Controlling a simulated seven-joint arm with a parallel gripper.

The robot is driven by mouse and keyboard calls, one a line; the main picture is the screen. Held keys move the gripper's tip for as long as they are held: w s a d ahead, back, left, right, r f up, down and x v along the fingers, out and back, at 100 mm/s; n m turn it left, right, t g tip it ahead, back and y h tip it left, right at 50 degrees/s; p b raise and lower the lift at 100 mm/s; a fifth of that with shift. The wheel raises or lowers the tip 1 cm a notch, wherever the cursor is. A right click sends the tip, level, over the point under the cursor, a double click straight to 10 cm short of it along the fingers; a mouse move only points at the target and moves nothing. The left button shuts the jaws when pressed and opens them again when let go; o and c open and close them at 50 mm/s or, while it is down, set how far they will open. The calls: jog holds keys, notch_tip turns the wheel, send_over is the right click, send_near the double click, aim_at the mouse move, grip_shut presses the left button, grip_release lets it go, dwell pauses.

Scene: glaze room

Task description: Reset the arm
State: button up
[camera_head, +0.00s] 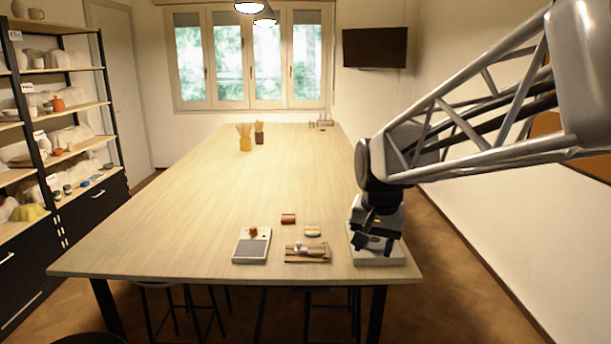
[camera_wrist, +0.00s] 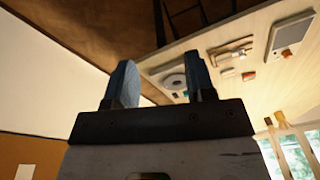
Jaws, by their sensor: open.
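My gripper (camera_head: 374,243) is at the near right corner of the long wooden table (camera_head: 240,190), above a white board or tray (camera_head: 394,258) in the head view. In the wrist view its two blue-grey fingers (camera_wrist: 160,85) stand apart with nothing between them. The height of my gripper above the board is hard to tell.
Left of my gripper lie a white tray with a grey panel (camera_head: 251,247), a wooden board with tools (camera_head: 308,253), a red block (camera_head: 288,218) and a pale-topped block (camera_head: 312,231). Brush pots (camera_head: 245,138) stand farther back. Shelves (camera_head: 55,105) line the left wall. The table's middle is clear.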

jog(key=s+d+f+n, duration=0.1)
jog(key=s+d+f, duration=0.1)
jog(key=s, duration=0.9)
jog(key=s+d+f+n+t, duration=0.1)
jog(key=s+d+f+n, duration=0.1)
jog(key=s, duration=1)
jog(key=shift+d+f, duration=0.4)
jog(key=shift+f, duration=0.15)
dwell(1.4)
